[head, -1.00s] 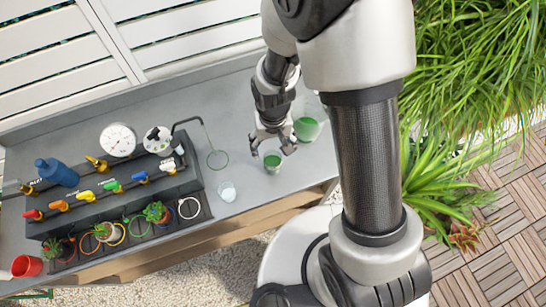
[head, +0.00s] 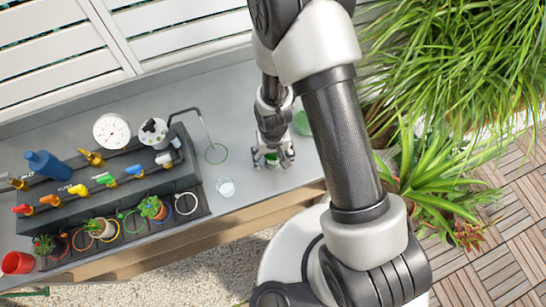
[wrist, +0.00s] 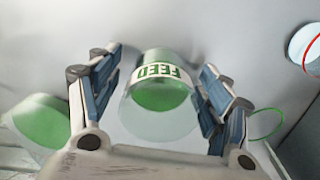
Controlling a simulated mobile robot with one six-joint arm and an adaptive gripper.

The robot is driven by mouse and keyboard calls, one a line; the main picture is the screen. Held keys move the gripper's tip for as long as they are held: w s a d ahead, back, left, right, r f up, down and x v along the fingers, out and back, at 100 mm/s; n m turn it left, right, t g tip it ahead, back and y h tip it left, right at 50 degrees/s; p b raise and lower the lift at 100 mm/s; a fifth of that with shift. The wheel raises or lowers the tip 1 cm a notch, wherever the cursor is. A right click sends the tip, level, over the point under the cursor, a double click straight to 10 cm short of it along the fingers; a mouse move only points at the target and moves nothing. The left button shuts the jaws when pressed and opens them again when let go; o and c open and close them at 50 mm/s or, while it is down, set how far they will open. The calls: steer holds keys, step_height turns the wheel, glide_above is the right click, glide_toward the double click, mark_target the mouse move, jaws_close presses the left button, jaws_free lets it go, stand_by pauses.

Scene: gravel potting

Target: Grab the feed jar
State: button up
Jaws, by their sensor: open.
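The feed jar (wrist: 160,95) is a clear round jar with green contents and a white band with green "FEED" lettering, upside down in the wrist view. My gripper (wrist: 160,75) is open, with one finger on each side of the jar and visible gaps between the pads and its wall. In the head view my gripper (head: 273,161) is low over the grey bench, around the jar (head: 271,158), which the fingers partly hide.
A larger green-filled container (head: 303,122) stands close behind the jar, partly hidden by my arm. A small white cup (head: 226,187) and a green ring (head: 215,153) under a spout are to the left. A black valve rack (head: 100,195) with small plants stands farther left.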

steer(key=c, duration=1.3)
steer(key=shift+r, duration=0.25)
